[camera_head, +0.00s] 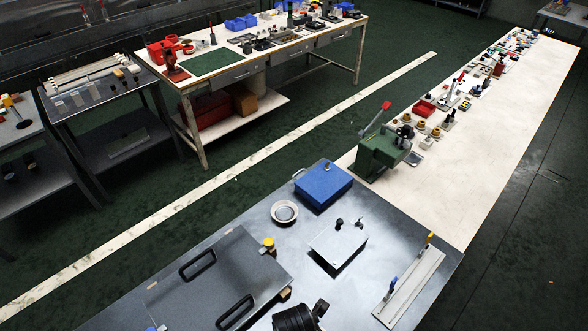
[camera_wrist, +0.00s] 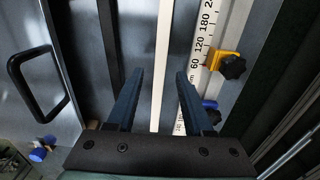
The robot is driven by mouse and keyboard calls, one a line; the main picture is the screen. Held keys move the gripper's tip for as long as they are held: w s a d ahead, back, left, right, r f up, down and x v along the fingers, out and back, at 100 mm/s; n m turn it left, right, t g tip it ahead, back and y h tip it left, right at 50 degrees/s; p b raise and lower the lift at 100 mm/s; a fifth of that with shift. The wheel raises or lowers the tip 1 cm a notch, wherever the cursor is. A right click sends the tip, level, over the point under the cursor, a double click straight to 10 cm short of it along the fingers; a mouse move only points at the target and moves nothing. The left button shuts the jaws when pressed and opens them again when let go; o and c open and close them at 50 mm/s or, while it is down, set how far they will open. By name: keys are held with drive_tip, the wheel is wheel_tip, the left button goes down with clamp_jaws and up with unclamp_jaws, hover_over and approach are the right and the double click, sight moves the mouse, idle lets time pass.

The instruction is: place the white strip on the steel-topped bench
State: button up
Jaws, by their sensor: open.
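A long, narrow cream-white strip (camera_wrist: 163,60) runs from the top of the wrist view down between my fingers. My gripper (camera_wrist: 157,80) is open, with one blue-grey finger on each side of the strip and visible gaps to both. The height between the fingers and the strip is hard to judge. The steel-topped bench (camera_head: 375,205) fills the front of the head view. On its right side lies a long pale fixture (camera_head: 408,287) with yellow and blue knobs. My gripper cannot be made out clearly in the head view.
The wrist view shows a numbered scale (camera_wrist: 198,55) with a yellow clamp (camera_wrist: 224,62) and a blue one, plus a black handle (camera_wrist: 40,85). The bench carries a blue box (camera_head: 323,184), a round dish (camera_head: 285,212) and a small metal box (camera_head: 339,243). A white-topped bench (camera_head: 500,150) extends behind.

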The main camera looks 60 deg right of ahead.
wheel_tip(320, 180, up, 8)
drive_tip(key=shift+f, duration=0.2)
drive_tip(key=w+d+r+m+t+h, duration=0.25)
drive_tip(key=w+r+t, duration=0.25)
drive_tip(key=w+r, duration=0.75)
drive_tip(key=w+a+r+m+t+h, duration=0.15)
drive_tip(key=w+r+t, duration=0.3)
drive_tip(key=r, duration=0.45)
drive_tip(key=w+a+r+m+t, duration=0.3)
drive_tip(key=w+r, duration=0.3)
drive_tip(key=r, duration=0.4)
drive_tip(key=w+a+r+m+t, duration=0.25)
drive_tip(key=w+r, duration=0.25)
drive_tip(key=r, duration=0.4)
drive_tip(key=s+a+r+m+t+y, duration=0.1)
drive_tip(key=s+a+r+t, duration=0.3)
drive_tip(key=r, duration=0.6)
drive_tip(key=s+a+r+m+t+y, duration=0.1)
drive_tip(key=s+a+r+m+t, duration=0.2)
drive_tip(key=r, duration=0.7)
drive_tip(key=s+a+r+m+t+y, duration=0.1)
drive_tip(key=s+a+r+t, duration=0.4)
drive_tip(key=r, duration=0.5)
drive_tip(key=shift+s+a+m+y, duration=0.35)
drive_tip(key=shift+a+m, duration=0.1)
drive_tip(key=shift+a, duration=0.1)
